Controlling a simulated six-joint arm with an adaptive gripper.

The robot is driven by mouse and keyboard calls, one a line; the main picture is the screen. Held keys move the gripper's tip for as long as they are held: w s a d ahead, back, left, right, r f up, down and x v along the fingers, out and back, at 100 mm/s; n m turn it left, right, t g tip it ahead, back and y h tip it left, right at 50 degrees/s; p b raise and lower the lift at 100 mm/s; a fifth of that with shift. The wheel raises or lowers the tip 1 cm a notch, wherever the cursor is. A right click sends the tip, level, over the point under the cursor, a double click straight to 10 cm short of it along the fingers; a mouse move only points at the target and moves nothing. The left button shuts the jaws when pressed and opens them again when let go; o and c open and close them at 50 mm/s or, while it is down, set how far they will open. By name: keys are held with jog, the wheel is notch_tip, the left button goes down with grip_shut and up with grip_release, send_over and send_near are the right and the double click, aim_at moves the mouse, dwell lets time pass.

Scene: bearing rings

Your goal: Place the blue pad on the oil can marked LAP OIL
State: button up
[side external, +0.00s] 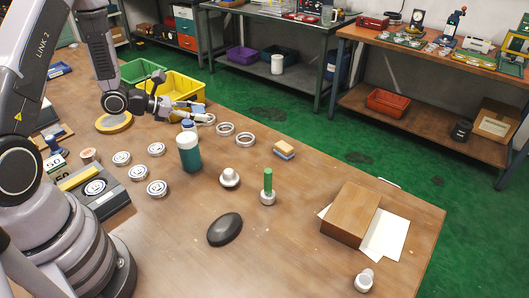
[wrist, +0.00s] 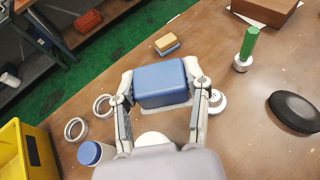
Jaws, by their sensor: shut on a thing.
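The blue pad (wrist: 160,83) is a blue block held between the two fingers of my gripper (wrist: 163,92) in the wrist view. The pad also shows at my gripper (side external: 190,108) in the side external view, as a small blue block (side external: 198,107) above the bench. A teal can with a white top (side external: 188,155) stands upright in front of my gripper. A shorter container with a blue lid (side external: 188,125) stands behind it; its lid shows at lower left in the wrist view (wrist: 90,153). I cannot read LAP OIL on either one.
Several metal rings (side external: 225,129) lie nearby. A green peg on a white base (side external: 268,187), a white knob (side external: 229,178), a black oval (side external: 225,229) and a brown box (side external: 350,214) stand to the right. A yellow bin (side external: 185,88) is behind.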

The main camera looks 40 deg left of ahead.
jog(key=n+t+y, duration=0.1)
jog(key=n+y, duration=0.1)
send_over(186, 137)
notch_tip(186, 137, down, 7)
jog(key=shift+r, duration=0.1)
jog(key=o, duration=1.1)
jog(key=shift+f, duration=0.2)
jog(key=shift+o, duration=0.2)
